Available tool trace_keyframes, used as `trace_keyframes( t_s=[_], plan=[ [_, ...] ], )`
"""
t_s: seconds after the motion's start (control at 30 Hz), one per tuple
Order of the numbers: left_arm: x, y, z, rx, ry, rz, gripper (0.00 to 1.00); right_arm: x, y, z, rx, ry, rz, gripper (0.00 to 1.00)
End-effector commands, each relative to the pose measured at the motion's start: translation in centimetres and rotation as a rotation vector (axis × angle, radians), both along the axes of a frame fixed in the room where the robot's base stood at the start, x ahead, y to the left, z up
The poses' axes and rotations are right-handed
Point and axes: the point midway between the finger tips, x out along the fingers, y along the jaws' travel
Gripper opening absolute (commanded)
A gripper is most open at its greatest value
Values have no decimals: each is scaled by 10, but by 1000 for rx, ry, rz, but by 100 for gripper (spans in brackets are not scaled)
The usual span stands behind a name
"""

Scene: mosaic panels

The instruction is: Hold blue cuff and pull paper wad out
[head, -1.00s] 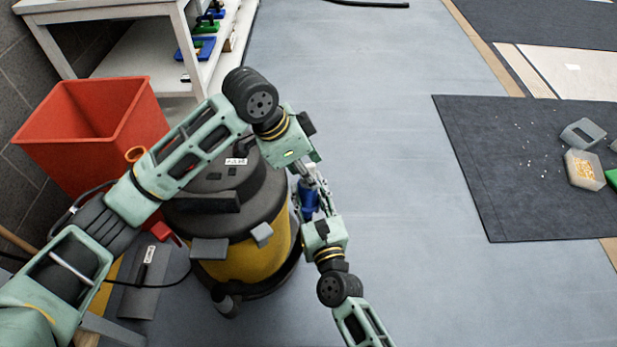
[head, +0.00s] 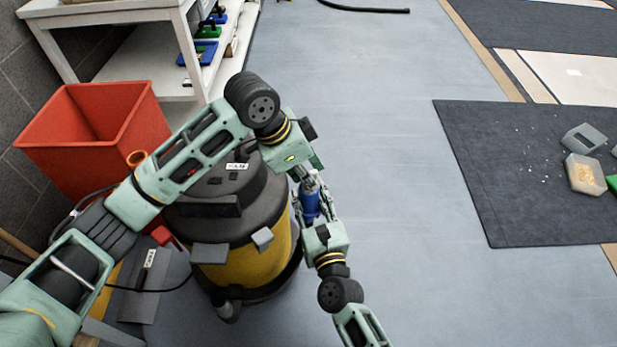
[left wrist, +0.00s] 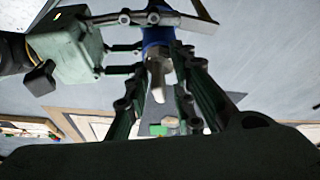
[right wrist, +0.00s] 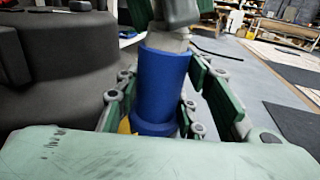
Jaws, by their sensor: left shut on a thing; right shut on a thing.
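The blue cuff (head: 310,204) stands roughly upright beside the yellow and black vacuum (head: 243,262). My right gripper (head: 312,217) is shut on the blue cuff (right wrist: 162,85), its fingers on both sides in the right wrist view. My left gripper (head: 304,182) is just above the cuff and shut on the pale paper wad (left wrist: 156,68). The wad shows as a whitish piece at the cuff's mouth, also in the right wrist view (right wrist: 168,40). I cannot tell how much of it is inside the cuff.
A red bin (head: 90,135) stands left of the vacuum, behind my left arm. A white shelf table (head: 150,75) is at the back left. A dark mat (head: 510,200) with a grey block and a pale tray lies at right. The grey floor between is clear.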

Motion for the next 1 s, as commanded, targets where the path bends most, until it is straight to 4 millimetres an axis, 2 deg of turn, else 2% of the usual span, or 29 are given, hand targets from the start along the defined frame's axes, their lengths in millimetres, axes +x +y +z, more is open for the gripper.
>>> trace_keyframes(
  t_s=[0.03, 0.07, 0.3, 0.5, 0.7, 1.0],
  plan=[
    [-1, -1, 5, -2, 0, -4, 5, -1, 2, -3, 1, 7, 5, 6],
    [0, -1, 9, -2, -1, -4, 0, -1, 2, -3, 1, 7, 5, 6],
    [1, -2, 58, -2, -6, -3, 0, -1, 2, -3, 1, 7, 5, 6],
    [0, -1, 90, -2, -4, -3, 0, -1, 2, -3, 1, 7, 5, 6],
    [0, -1, 108, -1, -3, -1, 0, -1, 2, -3, 1, 7, 4, 6],
    [1, -2, 123, -2, -4, -2, 0, -1, 2, -3, 1, 7, 4, 6]
  ],
)
